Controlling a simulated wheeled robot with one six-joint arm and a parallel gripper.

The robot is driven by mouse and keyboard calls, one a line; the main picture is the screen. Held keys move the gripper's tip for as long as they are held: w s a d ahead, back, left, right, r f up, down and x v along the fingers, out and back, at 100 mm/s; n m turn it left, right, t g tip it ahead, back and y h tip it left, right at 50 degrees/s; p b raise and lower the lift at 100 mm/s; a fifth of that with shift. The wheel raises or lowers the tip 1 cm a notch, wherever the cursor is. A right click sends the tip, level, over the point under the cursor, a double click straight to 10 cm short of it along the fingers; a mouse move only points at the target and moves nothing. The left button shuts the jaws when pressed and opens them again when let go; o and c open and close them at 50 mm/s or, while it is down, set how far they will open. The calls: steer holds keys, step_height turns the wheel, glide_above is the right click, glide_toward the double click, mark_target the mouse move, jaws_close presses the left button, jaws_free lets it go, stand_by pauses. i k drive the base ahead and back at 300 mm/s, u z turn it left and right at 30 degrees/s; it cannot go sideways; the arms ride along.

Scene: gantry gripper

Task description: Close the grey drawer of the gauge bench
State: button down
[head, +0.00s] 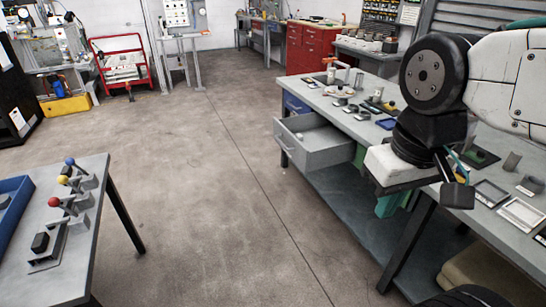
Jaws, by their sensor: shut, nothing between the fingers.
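The grey drawer (318,154) of the gauge bench (310,93) sticks out to the left from under the bench top. Its front panel with a handle (284,149) faces left, and a small pale item lies inside. My gripper (458,194) hangs from my white arm at the right, over the bench's near part. It is shut and empty, apart from the drawer and to the right of it. The wrist and the gripper body hide part of the bench top behind them.
Several small parts and trays (521,213) lie on the bench top. A blue drawer (296,104) sits beyond the grey one. A table with coloured-knob levers (70,201) stands at left. The floor (215,190) between is clear.

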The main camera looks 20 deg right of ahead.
mark_target(323, 145)
steer(key=u, duration=0.15)
steer(key=i, duration=0.95)
steer(key=z, duration=0.5)
